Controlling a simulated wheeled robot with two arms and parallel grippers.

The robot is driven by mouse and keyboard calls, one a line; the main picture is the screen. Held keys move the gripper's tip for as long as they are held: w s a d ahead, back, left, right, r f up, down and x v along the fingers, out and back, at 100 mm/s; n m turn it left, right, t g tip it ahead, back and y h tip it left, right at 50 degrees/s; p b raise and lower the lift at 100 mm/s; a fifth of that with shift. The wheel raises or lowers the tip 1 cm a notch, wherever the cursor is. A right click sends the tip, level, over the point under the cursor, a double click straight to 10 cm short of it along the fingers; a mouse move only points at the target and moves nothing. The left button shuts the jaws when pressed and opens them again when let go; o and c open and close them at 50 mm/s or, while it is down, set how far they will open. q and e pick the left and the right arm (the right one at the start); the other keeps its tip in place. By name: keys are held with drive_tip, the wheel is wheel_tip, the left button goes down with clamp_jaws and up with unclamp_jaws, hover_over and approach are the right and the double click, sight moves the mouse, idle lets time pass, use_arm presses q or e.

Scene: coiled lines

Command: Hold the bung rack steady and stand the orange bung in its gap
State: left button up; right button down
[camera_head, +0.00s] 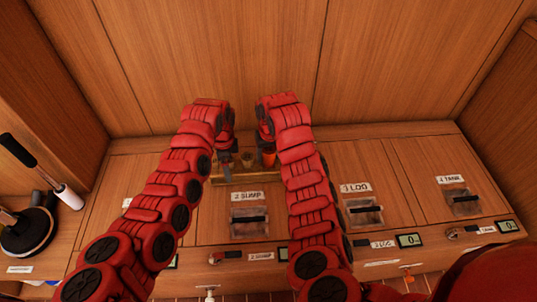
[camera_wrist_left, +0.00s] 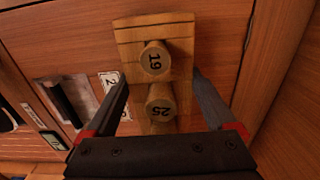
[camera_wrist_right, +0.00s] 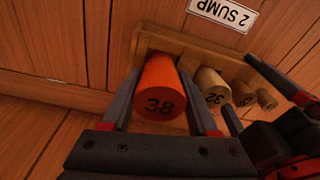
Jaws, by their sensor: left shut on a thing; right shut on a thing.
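The bung rack (camera_head: 235,180) is a pale wooden block on the wooden counter, near the back panel. In the left wrist view the rack (camera_wrist_left: 183,32) lies between the fingers of my left gripper (camera_wrist_left: 160,80), which is shut on it. Wooden bungs 19 (camera_wrist_left: 155,60) and 25 (camera_wrist_left: 160,102) stand in it. My right gripper (camera_wrist_right: 158,88) is shut on the orange bung (camera_wrist_right: 160,90), marked 38. The orange bung (camera_head: 268,158) is at the rack's right end, beside bung 32 (camera_wrist_right: 212,88). Its lower end is hidden, so I cannot tell whether it is seated.
A black-handled tool and a dark round object (camera_head: 25,230) are at the far left. The counter right of my arms is clear.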

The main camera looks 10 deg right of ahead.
drive_tip(key=shift+f, duration=0.3)
idle(0.9)
drive_tip(key=shift+r, duration=0.35)
drive_tip(key=shift+f, duration=0.45)
idle(3.2)
drive_tip(key=shift+r, duration=0.25)
drive_tip(key=shift+r, duration=0.2)
idle(0.9)
unclamp_jaws()
idle(0.5)
drive_tip(key=shift+a+r, duration=0.1)
